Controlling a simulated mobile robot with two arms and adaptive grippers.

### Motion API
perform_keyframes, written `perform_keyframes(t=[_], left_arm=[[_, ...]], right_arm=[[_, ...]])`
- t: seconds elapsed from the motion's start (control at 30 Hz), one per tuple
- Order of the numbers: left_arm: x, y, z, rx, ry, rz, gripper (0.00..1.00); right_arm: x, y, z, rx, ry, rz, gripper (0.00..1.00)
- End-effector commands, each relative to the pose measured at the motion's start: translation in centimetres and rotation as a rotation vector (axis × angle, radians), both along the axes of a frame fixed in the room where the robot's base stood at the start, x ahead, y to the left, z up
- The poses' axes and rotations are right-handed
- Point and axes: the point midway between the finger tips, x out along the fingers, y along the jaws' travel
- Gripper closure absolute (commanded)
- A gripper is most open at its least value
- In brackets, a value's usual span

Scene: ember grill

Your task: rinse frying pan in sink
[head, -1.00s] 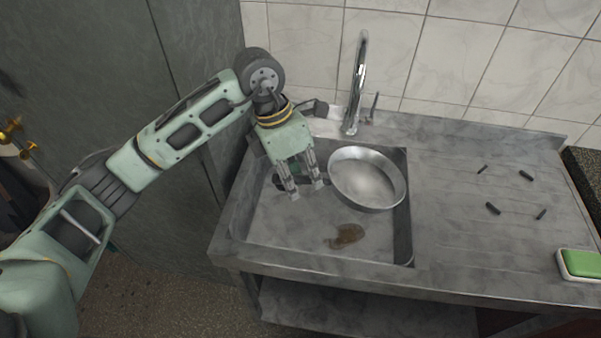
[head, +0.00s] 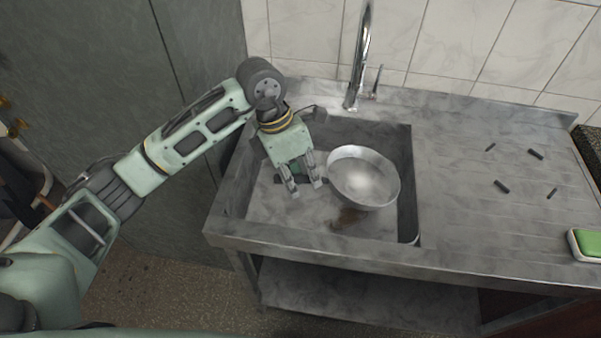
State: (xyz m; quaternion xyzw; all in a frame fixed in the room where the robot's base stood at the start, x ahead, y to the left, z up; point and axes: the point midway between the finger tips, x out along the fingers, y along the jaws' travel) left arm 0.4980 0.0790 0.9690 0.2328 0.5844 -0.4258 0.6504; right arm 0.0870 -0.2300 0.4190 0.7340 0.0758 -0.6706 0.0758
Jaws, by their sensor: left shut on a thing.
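The frying pan (head: 365,180) is a shiny metal pan over the right half of the sink basin (head: 270,212), tilted with its inside facing me. My left gripper (head: 308,190) is inside the basin area at the pan's left side, shut on the frying pan. The handle and the exact contact are hidden by the fingers. A brown stain or residue (head: 345,222) shows on the basin floor, partly covered by the pan's lower edge. The tap (head: 359,60) rises behind the basin; no water stream shows. My right gripper is not in view.
Several small dark pieces (head: 502,186) lie on the grooved drainboard (head: 455,200) to the right. A tiled wall (head: 500,40) stands behind, and a dark grey panel (head: 200,40) stands to the left.

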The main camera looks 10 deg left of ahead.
Motion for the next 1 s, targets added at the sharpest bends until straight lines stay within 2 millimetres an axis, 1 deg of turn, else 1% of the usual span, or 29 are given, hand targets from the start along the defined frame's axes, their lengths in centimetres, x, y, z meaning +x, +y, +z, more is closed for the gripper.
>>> perform_keyframes(t=[0.03,0.1,0.7,1.0], left_arm=[[0.0,-0.1,-0.8,-0.003,-0.001,-0.001,1.0],[0.0,-0.1,-1.5,-0.004,0.0,-0.001,1.0],[-0.1,-0.1,-7.4,-0.003,0.001,0.0,1.0],[0.0,-0.1,-10.4,-0.004,0.0,-0.001,1.0]], right_arm=[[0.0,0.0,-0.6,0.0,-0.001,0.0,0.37],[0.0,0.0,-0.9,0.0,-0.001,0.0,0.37],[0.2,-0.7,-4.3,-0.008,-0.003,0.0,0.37],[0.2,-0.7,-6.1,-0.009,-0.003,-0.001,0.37]])
